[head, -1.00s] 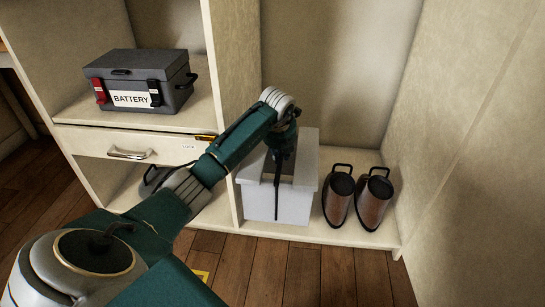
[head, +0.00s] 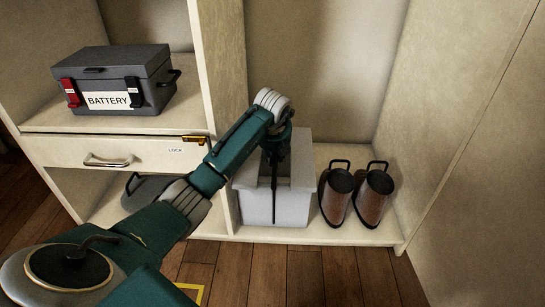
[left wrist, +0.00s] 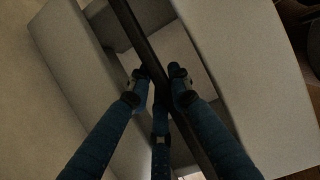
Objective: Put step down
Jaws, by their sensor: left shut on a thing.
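The step (head: 275,207) is a light grey box-shaped stool with an opening in its top. It is upright in the lower right cubby, left of the shoes; I cannot tell whether its base touches the cubby floor (head: 372,236). My left gripper (head: 274,160) is over its top. In the left wrist view, the fingers (left wrist: 161,80) are shut on a dark bar (left wrist: 150,55) that crosses the opening of the step (left wrist: 255,65). The lower part of the step is hidden there. My right gripper is not in view.
A pair of brown shoe-like objects with black handles (head: 338,200) stands close to the step's right. A cubby divider (head: 222,70) is close on its left. A battery box (head: 115,80) sits on the left shelf above a drawer (head: 110,152). A dark grey object (head: 148,188) lies below the drawer.

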